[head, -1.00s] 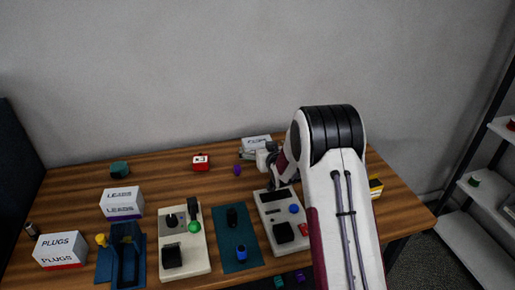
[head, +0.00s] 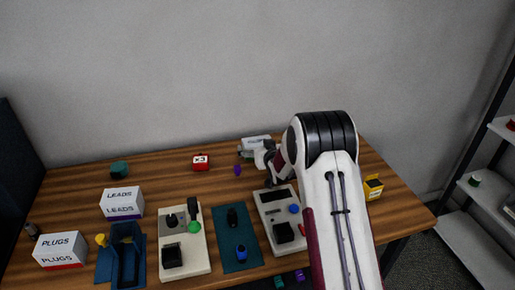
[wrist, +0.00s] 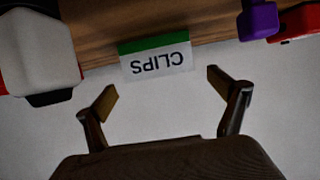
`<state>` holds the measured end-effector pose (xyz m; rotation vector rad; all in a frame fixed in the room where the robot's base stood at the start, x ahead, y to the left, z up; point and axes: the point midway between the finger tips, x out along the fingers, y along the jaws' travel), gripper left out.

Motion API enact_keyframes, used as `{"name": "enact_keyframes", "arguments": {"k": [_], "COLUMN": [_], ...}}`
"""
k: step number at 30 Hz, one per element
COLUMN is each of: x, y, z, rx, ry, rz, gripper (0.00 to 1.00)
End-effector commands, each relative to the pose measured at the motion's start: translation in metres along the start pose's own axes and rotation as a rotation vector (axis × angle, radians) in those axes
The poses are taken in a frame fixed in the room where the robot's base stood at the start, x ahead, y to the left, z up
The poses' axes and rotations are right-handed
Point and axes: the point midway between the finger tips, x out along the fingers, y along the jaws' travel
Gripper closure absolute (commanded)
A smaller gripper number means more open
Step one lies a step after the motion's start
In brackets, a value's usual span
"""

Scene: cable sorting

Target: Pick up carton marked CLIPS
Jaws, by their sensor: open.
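The carton marked CLIPS (wrist: 157,62) is white with a green band and shows upside down in the wrist view, at the table's edge. In the head view the carton (head: 257,140) stands at the back of the table, partly hidden by my arm. My gripper (wrist: 162,90) is open and empty, its two fingers spread to either side of the carton's face. The carton lies a little beyond the fingertips in the wrist view, and no contact shows.
A purple piece (wrist: 258,20) and a red box (wrist: 298,22) lie near the carton. The LEADS carton (head: 123,200) and PLUGS carton (head: 60,250) stand at the left. A yellow box (head: 373,187) is right of my arm. Boards with blocks line the front.

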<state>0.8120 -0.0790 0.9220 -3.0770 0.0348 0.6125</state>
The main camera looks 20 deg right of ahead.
Motion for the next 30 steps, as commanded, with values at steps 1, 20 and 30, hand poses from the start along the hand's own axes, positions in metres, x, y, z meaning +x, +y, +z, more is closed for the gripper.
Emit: {"name": "enact_keyframes", "arguments": {"k": [1, 20, 30], "x": [0.0, 0.032, 0.051], "y": [0.0, 0.0, 0.0], "z": [0.0, 0.0, 0.0], "rx": [0.0, 0.0, 0.0], "ry": [0.0, -0.001, 0.0], "rz": [0.0, 0.0, 0.001], "gripper": [0.04, 0.04, 0.04]}}
